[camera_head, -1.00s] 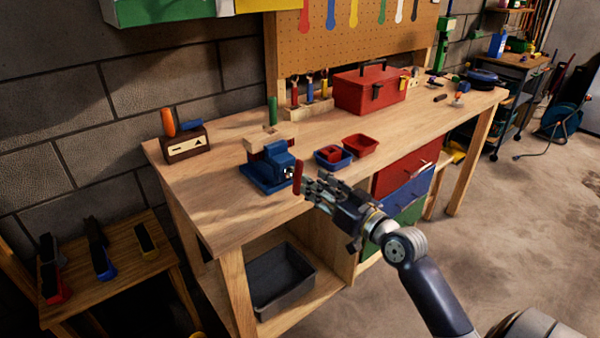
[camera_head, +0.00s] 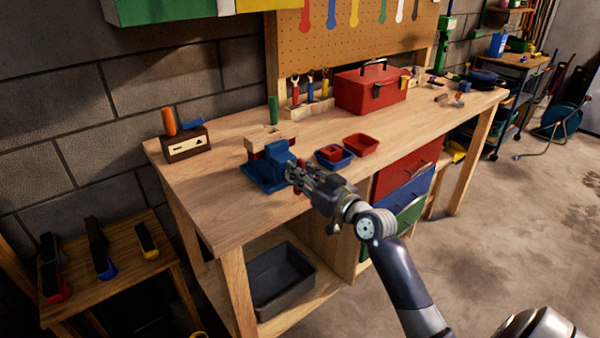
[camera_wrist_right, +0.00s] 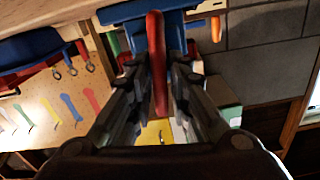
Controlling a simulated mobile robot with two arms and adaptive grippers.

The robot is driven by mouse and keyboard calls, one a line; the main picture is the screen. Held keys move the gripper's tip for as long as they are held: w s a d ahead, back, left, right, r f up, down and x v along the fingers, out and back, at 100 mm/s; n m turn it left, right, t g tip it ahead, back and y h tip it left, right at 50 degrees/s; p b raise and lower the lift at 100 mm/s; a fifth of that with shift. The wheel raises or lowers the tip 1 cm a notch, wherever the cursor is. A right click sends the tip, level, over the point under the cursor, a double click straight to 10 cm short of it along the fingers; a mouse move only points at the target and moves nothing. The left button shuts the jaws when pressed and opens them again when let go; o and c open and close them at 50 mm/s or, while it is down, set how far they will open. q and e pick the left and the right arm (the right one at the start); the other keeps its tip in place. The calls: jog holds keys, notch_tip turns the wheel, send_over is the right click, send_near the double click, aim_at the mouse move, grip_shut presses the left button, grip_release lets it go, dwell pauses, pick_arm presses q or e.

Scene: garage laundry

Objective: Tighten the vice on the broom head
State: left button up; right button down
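The blue vice (camera_head: 268,172) stands on the bench's front edge and also shows at the top of the right wrist view (camera_wrist_right: 185,22). The broom head (camera_head: 262,146), a pale wooden block with a green upright piece, sits at its jaws. The vice's red handle (camera_wrist_right: 157,60) runs lengthwise between the fingers of my right gripper (camera_wrist_right: 159,75). The fingers lie on both sides of the handle and look open, with narrow gaps; contact is hard to judge. In the head view, my right gripper (camera_head: 294,176) hides most of the handle. My left gripper is out of view.
On the workbench (camera_head: 215,210), small blue (camera_head: 340,163) and red (camera_head: 361,144) bins stand right of the vice, with a red toolbox (camera_head: 370,90) behind. A wooden block with an orange-handled tool (camera_head: 186,145) stands left. Bare bench top lies between it and the vice.

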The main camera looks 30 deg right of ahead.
jog(key=shift+r+m+p, duration=0.1)
jog(key=shift+m+p, duration=0.25)
jog(key=shift+m, duration=0.05)
jog(key=shift+d, duration=0.1)
jog(key=c, duration=1.6)
grip_release()
jog(key=shift+c, duration=0.2)
jog(key=s, duration=1.2)
jog(key=shift+d, duration=0.45)
